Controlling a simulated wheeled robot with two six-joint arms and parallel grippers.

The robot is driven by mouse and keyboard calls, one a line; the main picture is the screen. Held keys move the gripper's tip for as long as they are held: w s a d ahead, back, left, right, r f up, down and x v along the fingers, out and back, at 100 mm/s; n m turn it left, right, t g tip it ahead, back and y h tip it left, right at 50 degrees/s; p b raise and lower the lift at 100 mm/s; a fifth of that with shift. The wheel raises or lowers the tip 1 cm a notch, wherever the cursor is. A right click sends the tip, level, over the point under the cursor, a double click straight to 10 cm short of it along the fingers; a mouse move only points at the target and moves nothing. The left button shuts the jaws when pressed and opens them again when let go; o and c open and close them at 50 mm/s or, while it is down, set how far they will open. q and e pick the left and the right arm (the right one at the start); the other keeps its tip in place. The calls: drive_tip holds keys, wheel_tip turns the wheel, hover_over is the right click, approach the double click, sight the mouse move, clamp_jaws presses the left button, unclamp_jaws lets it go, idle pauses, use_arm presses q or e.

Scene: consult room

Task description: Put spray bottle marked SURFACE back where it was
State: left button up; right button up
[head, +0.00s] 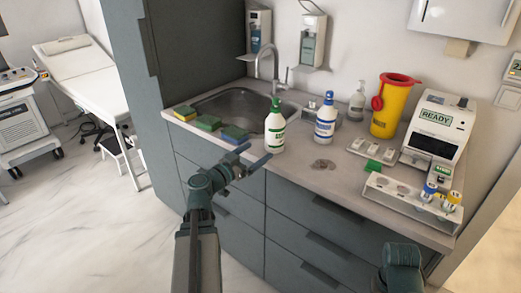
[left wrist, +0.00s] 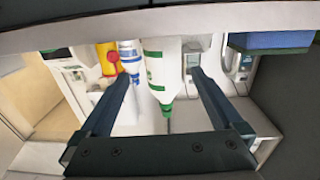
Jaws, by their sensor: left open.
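Two white spray bottles stand upright on the counter (head: 302,178) right of the sink. One has a green top and green label (head: 275,128); the other has a blue top and blue label (head: 325,120). I cannot read which is marked SURFACE. My left gripper (head: 256,152) is open at the counter's front edge, just before the green-topped bottle. In the left wrist view the green-topped bottle (left wrist: 162,68) appears upside down between the open fingers, with no visible grip; the blue-topped bottle (left wrist: 129,58) is beside it. My right gripper is out of view; only part of that arm shows.
Several sponges (head: 207,122) lie along the sink's (head: 237,103) front edge at left. A yellow bin (head: 393,105), a clear pump bottle (head: 356,103), a READY device (head: 437,130) and a tube rack (head: 405,197) stand at right. A small round grey patch (head: 322,165) lies on the counter.

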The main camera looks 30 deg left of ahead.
sight(269, 136)
use_arm(q)
drive_tip(key=w, duration=0.3)
drive_tip(key=w+r+p, duration=0.1)
drive_tip(key=w, duration=0.2)
drive_tip(key=w+r+p, duration=0.1)
drive_tip(key=w, duration=0.2)
drive_tip(key=shift+d+r, duration=0.2)
drive_tip(key=shift+d, duration=0.15)
drive_tip(key=shift+w+r+p, duration=0.15)
drive_tip(key=shift+w+p, duration=0.15)
drive_tip(key=shift+p, duration=0.05)
drive_tip(key=w, duration=0.4)
drive_tip(key=shift+w+d+r+p, duration=0.25)
drive_tip(key=shift+w+p, duration=0.05)
clamp_jaws()
